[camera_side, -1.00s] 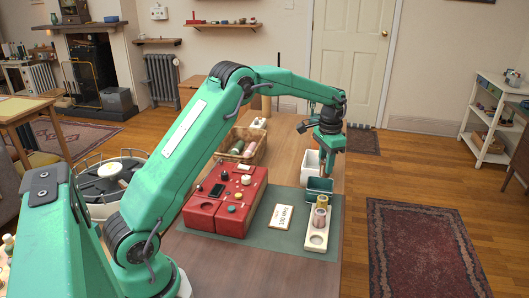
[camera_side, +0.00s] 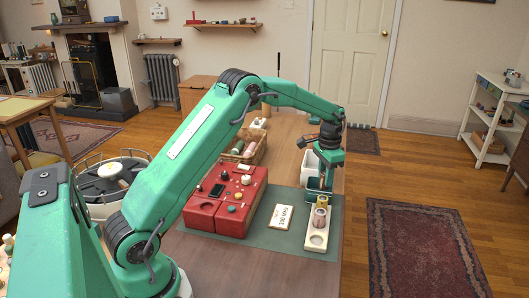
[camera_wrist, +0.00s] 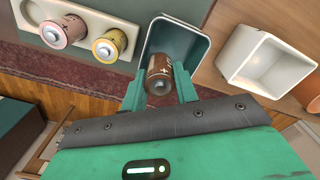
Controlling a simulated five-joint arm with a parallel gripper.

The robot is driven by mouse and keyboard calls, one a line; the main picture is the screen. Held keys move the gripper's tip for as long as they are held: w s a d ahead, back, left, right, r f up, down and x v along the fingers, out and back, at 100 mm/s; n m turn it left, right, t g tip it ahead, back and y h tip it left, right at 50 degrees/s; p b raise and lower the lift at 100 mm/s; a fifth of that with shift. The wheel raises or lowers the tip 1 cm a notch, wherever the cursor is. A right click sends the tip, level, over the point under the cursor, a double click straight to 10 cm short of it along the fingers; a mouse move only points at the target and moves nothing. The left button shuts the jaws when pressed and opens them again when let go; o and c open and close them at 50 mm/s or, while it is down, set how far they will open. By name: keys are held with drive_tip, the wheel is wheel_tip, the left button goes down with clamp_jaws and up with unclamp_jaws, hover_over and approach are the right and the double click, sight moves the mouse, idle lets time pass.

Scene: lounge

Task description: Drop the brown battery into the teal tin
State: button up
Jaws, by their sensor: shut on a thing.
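My gripper (camera_wrist: 160,78) is shut on the brown battery (camera_wrist: 159,66), which sits upright between the two green fingers in the wrist view. The teal tin (camera_wrist: 202,43) is open and lies right behind the battery in that view, with the battery over its mouth. How deep the battery is cannot be told. In the side view my gripper (camera_side: 324,172) is just above the teal tin (camera_side: 314,195). The battery cannot be made out there.
A cream holder (camera_side: 316,241) with a pink battery (camera_wrist: 64,31) and a yellow-gold battery (camera_wrist: 109,45) stands in front of the tin. A white bin (camera_wrist: 267,62) is beside the tin.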

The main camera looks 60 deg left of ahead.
drive_tip(key=shift+f, duration=0.75)
drive_tip(key=o, duration=1.1)
drive_tip(key=shift+r, duration=0.1)
wheel_tip(320, 180, up, 7)
drive_tip(key=shift+r, duration=0.35)
